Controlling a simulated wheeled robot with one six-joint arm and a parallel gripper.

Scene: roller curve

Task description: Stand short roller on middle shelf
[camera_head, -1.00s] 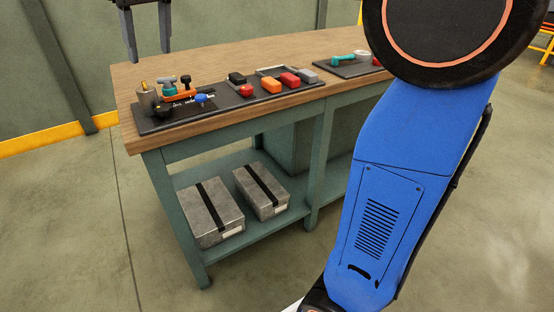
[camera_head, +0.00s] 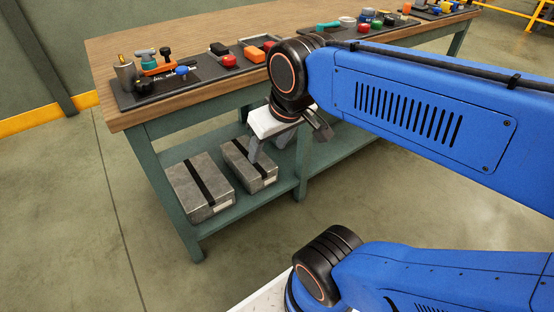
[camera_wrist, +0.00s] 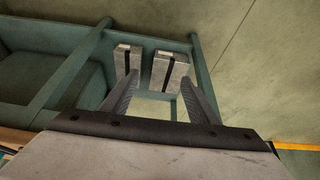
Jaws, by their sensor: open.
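My gripper (camera_head: 270,155) is in front of the workbench, close to the right-hand metal box on the low shelf in the head view. In the wrist view my gripper (camera_wrist: 158,95) is open, with nothing between its two fingers. The boxes show beyond the fingertips there. I cannot make out a short roller or a middle shelf for certain in either view. A grey upright cylinder (camera_head: 125,75) stands at the left end of the dark tray on the bench; I cannot tell whether it is a roller.
The wooden bench top (camera_head: 115,113) carries dark trays with small coloured parts. Two grey boxes with black straps, left (camera_head: 190,198) and right (camera_head: 240,172), sit on the green lower shelf (camera_head: 275,192). A bench leg (camera_head: 165,200) stands left. The floor in front is clear.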

